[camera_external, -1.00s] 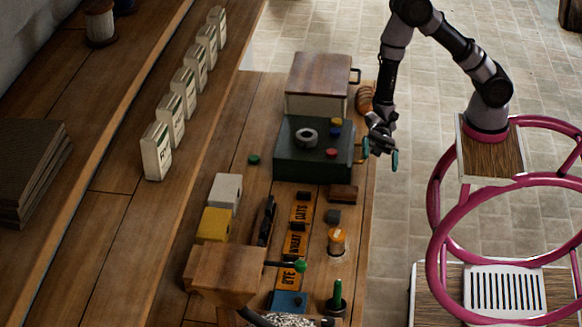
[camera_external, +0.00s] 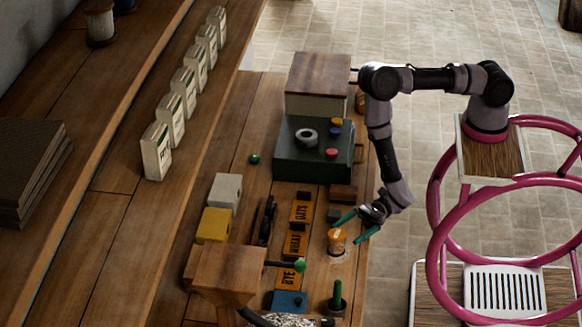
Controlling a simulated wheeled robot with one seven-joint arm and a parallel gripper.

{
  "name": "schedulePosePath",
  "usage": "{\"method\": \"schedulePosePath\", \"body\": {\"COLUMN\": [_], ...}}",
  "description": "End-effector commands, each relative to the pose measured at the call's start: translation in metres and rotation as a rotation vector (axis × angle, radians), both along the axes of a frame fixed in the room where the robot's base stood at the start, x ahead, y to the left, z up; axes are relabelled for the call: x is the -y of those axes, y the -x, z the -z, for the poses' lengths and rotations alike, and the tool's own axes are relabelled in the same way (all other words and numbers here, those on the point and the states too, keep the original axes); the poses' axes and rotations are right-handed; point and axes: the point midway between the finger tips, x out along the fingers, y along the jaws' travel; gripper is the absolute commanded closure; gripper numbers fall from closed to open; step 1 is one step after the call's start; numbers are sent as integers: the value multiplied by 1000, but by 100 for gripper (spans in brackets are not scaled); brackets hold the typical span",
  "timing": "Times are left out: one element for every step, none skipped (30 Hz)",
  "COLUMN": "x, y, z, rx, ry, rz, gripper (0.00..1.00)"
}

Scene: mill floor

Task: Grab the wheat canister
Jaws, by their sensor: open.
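The likely wheat canister is a small orange jar (camera_external: 337,239) with a pale top, standing upright near the right edge of the wooden bench. Its own label is too small to read. My gripper (camera_external: 356,231) is open, with its two teal fingers spread around or just above the jar. I cannot tell whether they touch it. An orange strip with labels OATS (camera_external: 300,212), WHEAT (camera_external: 295,243) and RYE (camera_external: 289,276) lies left of the jar.
A dark green box (camera_external: 290,168) with coloured knobs stands behind. A green-handled peg (camera_external: 337,295) and a wooden hopper (camera_external: 225,268) stand in front. White packets (camera_external: 156,152) line the shelf.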

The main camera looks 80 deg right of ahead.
Motion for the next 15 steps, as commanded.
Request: {"method": "schedulePosePath", "body": {"x": [-3,-4,-6,-8,-11,-15,-19,-23,-28,-31,-34,-38,-41,-43,-44], "y": [-2,-3,-5,-7,-9,-12,-15,-18,-22,-25,-27,-31,-32,-33,-35], "z": [0,0,0,0,0,0,0,1,1,1,2,1,1,2,2], "rx": [1,0,0,1,1,1,2,3,2,3,2,2,1,1,1], "ry": [-1,0,0,0,0,-2,-1,0,-1,-2,0,-1,0,0,0], "rz": [-1,-1,-1,0,-1,-1,-1,0,-1,-1,-1,-1,-2,-2,-1], "gripper": [0,0,0,0,0,0,0,0,0,0,0,0,0,0,0]}}
